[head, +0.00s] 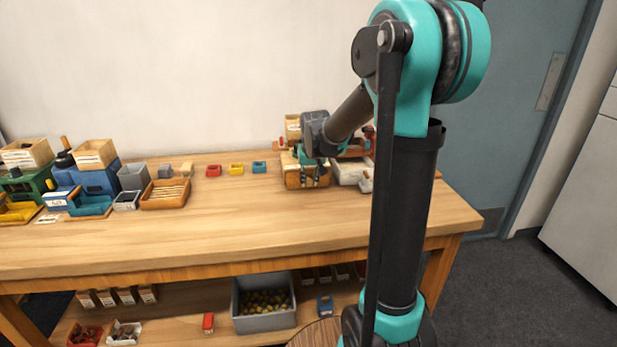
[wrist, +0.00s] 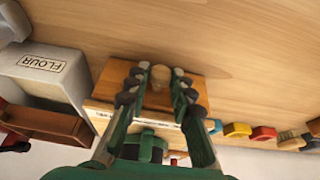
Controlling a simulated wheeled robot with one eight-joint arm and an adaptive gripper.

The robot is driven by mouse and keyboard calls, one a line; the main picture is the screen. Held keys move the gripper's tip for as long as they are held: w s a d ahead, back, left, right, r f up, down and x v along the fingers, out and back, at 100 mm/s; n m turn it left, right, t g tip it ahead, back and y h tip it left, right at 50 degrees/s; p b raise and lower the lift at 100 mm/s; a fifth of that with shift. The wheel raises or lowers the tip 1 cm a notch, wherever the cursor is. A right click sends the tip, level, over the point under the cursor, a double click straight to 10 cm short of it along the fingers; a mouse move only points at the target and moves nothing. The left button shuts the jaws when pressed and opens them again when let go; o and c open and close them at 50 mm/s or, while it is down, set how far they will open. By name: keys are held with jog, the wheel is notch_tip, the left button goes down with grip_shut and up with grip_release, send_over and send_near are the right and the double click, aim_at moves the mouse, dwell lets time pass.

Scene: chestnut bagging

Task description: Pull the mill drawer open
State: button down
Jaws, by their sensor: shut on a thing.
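The mill (head: 293,180) is a small wooden box near the back right of the bench in the head view. My arm partly covers it. In the wrist view, which looks upside down, its orange-brown drawer front (wrist: 199,94) faces the bench's open side, with a pale round wooden knob (wrist: 161,73) in its middle. My gripper (wrist: 158,78) has a finger on each side of the knob and is shut on it. It also shows in front of the mill in the head view (head: 309,175). How far the drawer stands out is unclear.
A white FLOUR box (wrist: 38,78) stands close beside the mill. Small red, yellow and blue containers (head: 236,169) stand along the back. Wooden trays and other mills (head: 95,178) are at the left. The bench front (head: 240,225) is clear.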

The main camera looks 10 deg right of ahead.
jog(key=s, duration=0.8)
jog(key=shift+s, duration=0.35)
jog(key=c, duration=1.3)
grip_release()
jog(key=shift+s, duration=0.1)
jog(key=v, duration=1.2)
